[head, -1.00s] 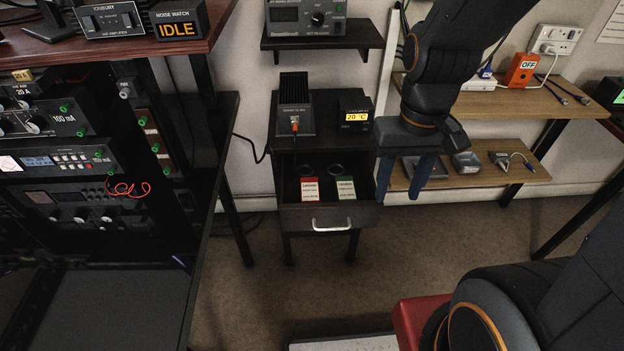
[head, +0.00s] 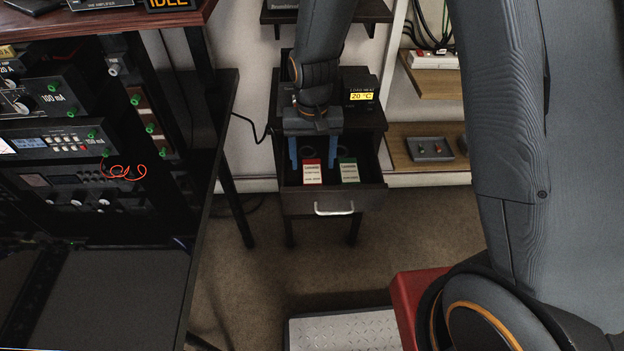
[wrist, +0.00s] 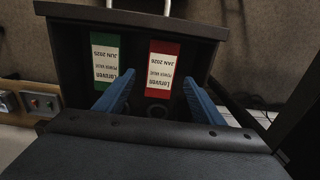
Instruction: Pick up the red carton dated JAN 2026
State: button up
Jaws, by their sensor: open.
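The red carton (head: 312,171) with a white label lies in the open drawer (head: 332,201). In the wrist view the same red carton (wrist: 162,69) reads JAN 2026, upside down. A green carton (head: 348,170) lies to its right in the head view; in the wrist view the green carton (wrist: 105,58) reads JUN 2026. My gripper (head: 313,167) is open over the drawer, with blue fingers apart. In the wrist view the fingers stand either side of the red carton's near end, the left one between the two cartons. Nothing is held.
Dark ring-like items lie behind the cartons. A device showing 20 °C (head: 361,89) stands on the cabinet behind the drawer. A wooden shelf (head: 400,150) is at right, an instrument rack (head: 60,150) at left.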

aim_at(312, 174)
jog(key=shift+s+a+f+p, duration=0.1)
jog(key=shift+f+p, duration=0.25)
jog(key=shift+f, duration=2.85)
jog(key=c, duration=1.2)
jog(key=shift+r, duration=0.1)
